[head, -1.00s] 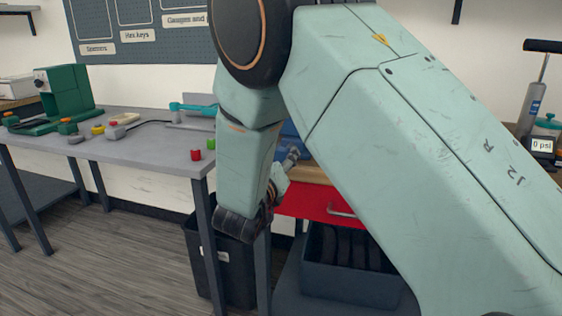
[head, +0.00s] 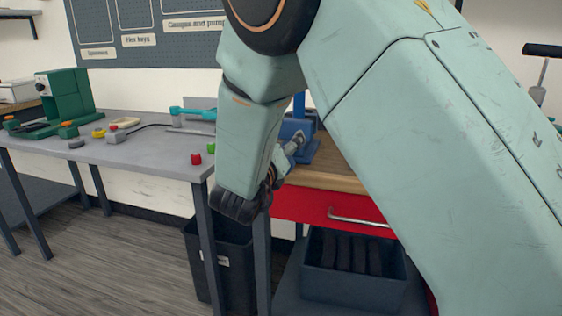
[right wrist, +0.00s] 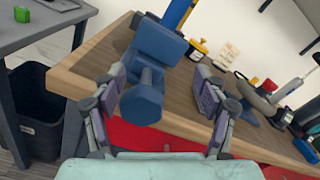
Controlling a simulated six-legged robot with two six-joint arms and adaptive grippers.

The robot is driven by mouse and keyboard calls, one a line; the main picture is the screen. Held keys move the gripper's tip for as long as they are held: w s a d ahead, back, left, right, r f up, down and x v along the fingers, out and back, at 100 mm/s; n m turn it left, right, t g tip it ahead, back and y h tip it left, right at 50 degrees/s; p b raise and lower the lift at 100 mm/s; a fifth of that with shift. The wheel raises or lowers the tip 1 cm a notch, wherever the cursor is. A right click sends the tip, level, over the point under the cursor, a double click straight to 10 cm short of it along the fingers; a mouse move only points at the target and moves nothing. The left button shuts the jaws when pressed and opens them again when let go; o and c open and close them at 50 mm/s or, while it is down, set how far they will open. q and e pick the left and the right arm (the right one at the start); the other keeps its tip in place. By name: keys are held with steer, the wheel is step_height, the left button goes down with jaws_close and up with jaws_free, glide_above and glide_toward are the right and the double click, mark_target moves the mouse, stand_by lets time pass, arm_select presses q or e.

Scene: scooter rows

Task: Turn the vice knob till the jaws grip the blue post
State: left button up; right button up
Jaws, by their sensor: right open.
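The blue vice (right wrist: 155,48) stands near the corner of the wooden bench; its knob (right wrist: 142,103), a blue faceted end on a short shaft, points toward my wrist camera. The brighter blue post (right wrist: 178,12) rises behind the vice; its contact with the jaws is hidden. My right gripper (right wrist: 160,82) is open, with one finger on each side of the knob and visible space beside it. In the head view, the vice (head: 306,150) and post (head: 298,106) show behind my right arm, with my right gripper (head: 296,143) in front of them. My left gripper is not in view.
The wooden bench (head: 335,177) has a red drawer (head: 300,208). Yellow and red items (right wrist: 198,49) and a pump stand farther along the bench. A grey table (head: 160,157) with small parts is at left. A dark bin (head: 228,262) stands below, between them.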

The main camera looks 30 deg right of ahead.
steer(key=shift+r, duration=2.8)
